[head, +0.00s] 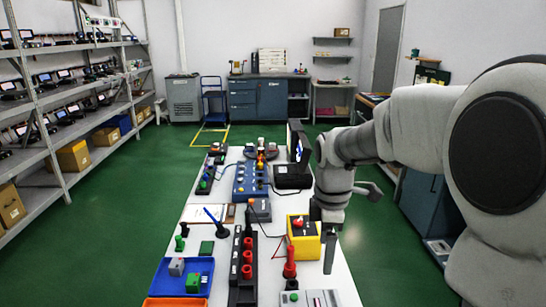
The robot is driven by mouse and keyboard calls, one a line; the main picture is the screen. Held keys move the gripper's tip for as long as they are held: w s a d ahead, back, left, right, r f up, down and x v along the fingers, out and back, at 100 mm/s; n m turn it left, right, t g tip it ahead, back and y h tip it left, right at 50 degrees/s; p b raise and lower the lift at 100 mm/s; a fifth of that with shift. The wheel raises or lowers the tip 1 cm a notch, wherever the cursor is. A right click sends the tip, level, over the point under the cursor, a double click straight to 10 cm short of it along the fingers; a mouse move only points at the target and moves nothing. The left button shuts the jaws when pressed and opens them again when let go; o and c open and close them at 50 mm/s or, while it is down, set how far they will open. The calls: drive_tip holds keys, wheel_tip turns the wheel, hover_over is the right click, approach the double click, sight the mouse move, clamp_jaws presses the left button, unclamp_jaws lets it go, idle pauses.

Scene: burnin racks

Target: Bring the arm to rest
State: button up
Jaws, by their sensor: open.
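My arm reaches in from the right of the head view and bends down over the right side of the white table. My gripper (329,245) points downward near the table's right edge, just right of a yellow box with a red button (303,238). Only a narrow side of its fingers shows, and I see nothing held in it. From this angle I cannot tell whether it touches the yellow box.
The white table (218,238) holds a blue tray (168,283), a dark rack with red parts (243,268), a red piece (290,262) and a blue panel (251,181). Metal shelves (62,150) line the left wall. The green floor (120,215) left of the table is clear.

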drive_tip(key=s+r+m+t, duration=0.2)
drive_tip(key=s+r+m, duration=0.1)
drive_tip(key=s+m, duration=0.5)
drive_tip(key=s+r+m+t, duration=0.3)
drive_tip(key=s+m, duration=0.5)
drive_tip(key=s, duration=0.3)
drive_tip(key=shift+d+r+m, duration=0.15)
drive_tip(key=shift+r+m, duration=0.15)
drive_tip(key=shift+r, duration=0.15)
